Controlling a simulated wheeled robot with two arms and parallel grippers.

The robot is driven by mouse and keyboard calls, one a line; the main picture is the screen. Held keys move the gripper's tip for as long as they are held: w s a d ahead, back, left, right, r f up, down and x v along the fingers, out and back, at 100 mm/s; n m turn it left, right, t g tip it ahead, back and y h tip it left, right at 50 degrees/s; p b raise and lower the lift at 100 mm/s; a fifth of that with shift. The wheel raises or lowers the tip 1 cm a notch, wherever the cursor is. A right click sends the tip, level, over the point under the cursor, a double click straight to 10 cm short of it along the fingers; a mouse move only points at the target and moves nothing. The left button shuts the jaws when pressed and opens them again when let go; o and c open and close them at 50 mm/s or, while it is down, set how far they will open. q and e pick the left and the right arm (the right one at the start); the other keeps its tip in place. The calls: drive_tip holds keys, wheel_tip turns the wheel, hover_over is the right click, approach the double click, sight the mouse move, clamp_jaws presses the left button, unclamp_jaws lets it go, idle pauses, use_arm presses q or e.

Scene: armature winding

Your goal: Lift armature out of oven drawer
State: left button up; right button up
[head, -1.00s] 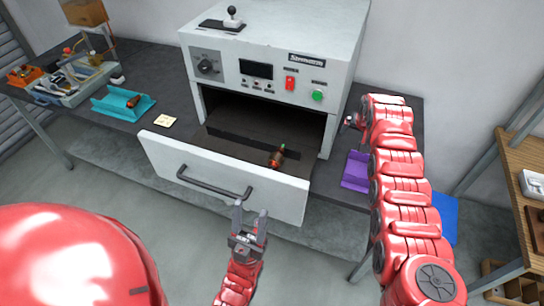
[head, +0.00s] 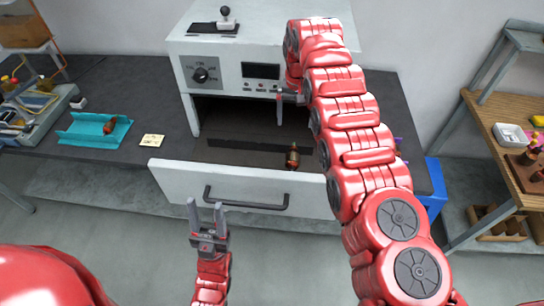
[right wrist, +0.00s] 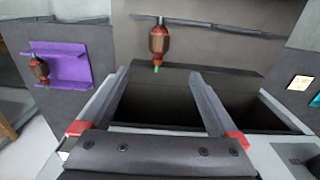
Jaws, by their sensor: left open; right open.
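The oven (head: 265,50) stands on the bench with its drawer (head: 240,188) pulled open.
A teal holder (head: 80,131) with an armature and a yellow note (head: 152,140) lie left of the oven. A purple holder (right wrist: 70,62) with another armature sits beside the oven.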

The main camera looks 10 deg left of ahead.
drive_tip(key=b, duration=1.1)
approach(293, 155)
wheel_tip(293, 155, down, 5)
drive_tip(key=shift+w+a+f, duration=0.1)
drive_tip(key=shift+f, duration=0.55)
drive_tip(key=shift+f+p, duration=0.4)
drive_tip(key=shift+f, duration=0.1)
wheel_tip(293, 155, down, 3)
drive_tip(key=shift+f+p, duration=0.2)
drive_tip(key=shift+p, duration=0.45)
drive_tip(key=shift+f, duration=0.25)
clamp_jaws()
